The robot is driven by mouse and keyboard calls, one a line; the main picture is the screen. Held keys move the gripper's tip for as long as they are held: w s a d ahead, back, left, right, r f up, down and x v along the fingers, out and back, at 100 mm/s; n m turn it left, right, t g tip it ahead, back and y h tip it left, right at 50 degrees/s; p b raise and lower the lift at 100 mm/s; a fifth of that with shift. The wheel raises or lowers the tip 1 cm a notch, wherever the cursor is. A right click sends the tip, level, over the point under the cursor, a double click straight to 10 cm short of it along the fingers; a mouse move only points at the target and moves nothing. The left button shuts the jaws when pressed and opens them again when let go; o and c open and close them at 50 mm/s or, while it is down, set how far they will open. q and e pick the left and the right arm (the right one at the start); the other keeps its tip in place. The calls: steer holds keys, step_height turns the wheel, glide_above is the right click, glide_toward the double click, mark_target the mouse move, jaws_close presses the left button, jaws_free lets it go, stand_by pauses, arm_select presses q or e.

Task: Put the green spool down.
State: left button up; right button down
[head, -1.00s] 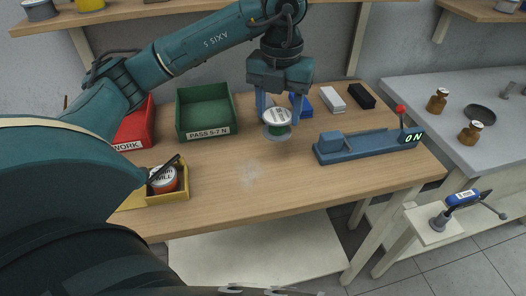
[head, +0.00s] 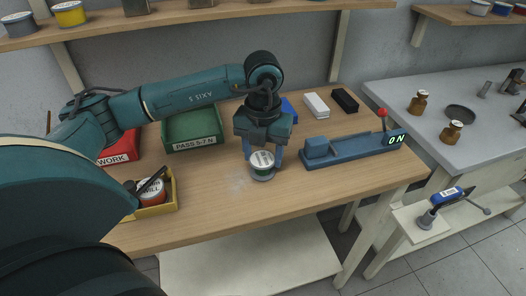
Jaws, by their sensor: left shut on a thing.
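The green spool (head: 262,162) has a pale labelled top and a green band. It is upright between the fingers of my left gripper (head: 262,158), which is shut on it. A grey round base or disc (head: 262,175) shows directly under the spool, close to the wooden bench top (head: 225,207). I cannot tell whether the spool rests fully on it. My right gripper is not in view.
A blue fixture (head: 350,147) with a red knob and an "0N" display stands right of the spool. A green bin (head: 193,131), a red bin (head: 122,147) and a yellow box (head: 158,206) with an orange-labelled spool are left. The bench front is clear.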

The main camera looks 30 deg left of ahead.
mark_target(263, 157)
arm_select(q)
steer(key=shift+f, duration=0.2)
steer(key=o, duration=1)
steer(key=shift+r, duration=0.1)
steer(key=shift+o, duration=0.2)
steer(key=shift+r, duration=0.25)
step_height(263, 157, up, 12)
steer(key=shift+f, duration=0.1)
